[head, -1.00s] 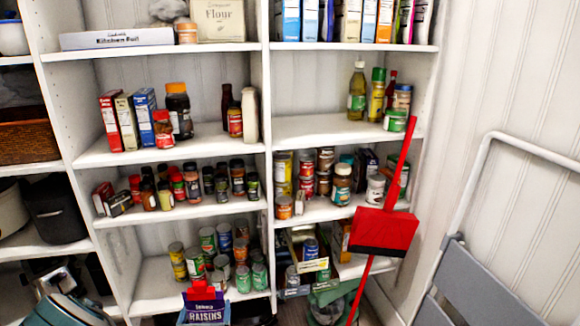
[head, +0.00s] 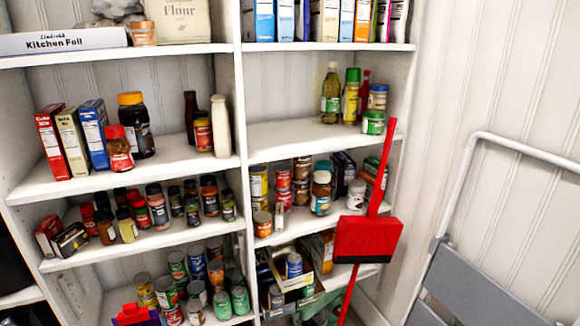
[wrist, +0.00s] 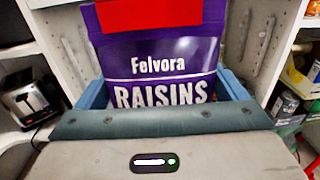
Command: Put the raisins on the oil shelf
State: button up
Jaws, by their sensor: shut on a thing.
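The purple raisins pack (wrist: 165,50) fills the middle of the wrist view, its label facing the camera and a red patch at its top. My gripper (wrist: 160,92) is shut on it, with blue fingers at both sides. In the head view the raisins pack (head: 137,319) shows only as a purple and red bit at the bottom edge, low in front of the left unit. The oil bottle (head: 331,93) stands on the oil shelf (head: 290,137), in the right unit. Several jars and bottles crowd that shelf's right end; its left and front part is bare.
A red dustpan (head: 368,239) with a long upright handle stands before the right unit and crosses the oil shelf's right front. A grey folding ladder (head: 455,290) leans at the right. A shelf of cereal boxes (head: 325,20) lies above the oil shelf, jars (head: 320,192) below.

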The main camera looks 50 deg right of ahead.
aim_at(289, 143)
jog(key=i, duration=0.2)
jog(key=z, duration=1.75)
